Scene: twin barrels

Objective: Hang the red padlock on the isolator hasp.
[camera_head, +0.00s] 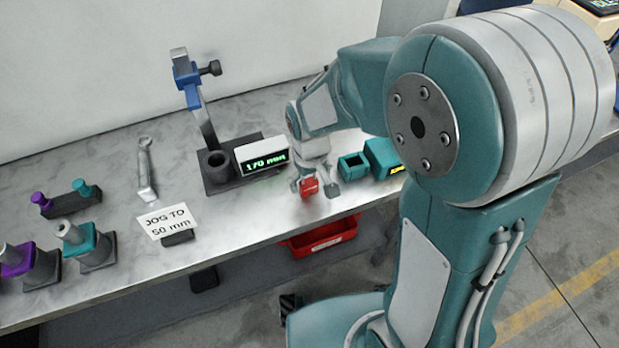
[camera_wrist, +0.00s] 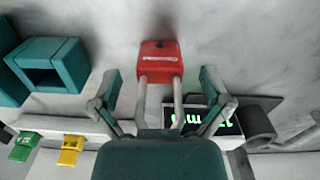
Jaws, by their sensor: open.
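The red padlock (camera_head: 308,187) is at my gripper (camera_head: 316,186), over the front part of the metal bench. In the wrist view the padlock (camera_wrist: 160,62) has its red body beyond the fingertips, and its two pale shackle legs run back toward the palm. My gripper (camera_wrist: 161,80) is open, with one finger apart from the padlock on each side. I cannot tell whether the padlock rests on the bench. I cannot make out the isolator hasp. Teal boxes (camera_head: 381,157) stand just right of my gripper, one with a yellow label.
A display reading 170 mm (camera_head: 262,155) and a stand with a blue clamp (camera_head: 187,75) are left of my gripper. A red bin (camera_head: 322,238) sits below the bench edge.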

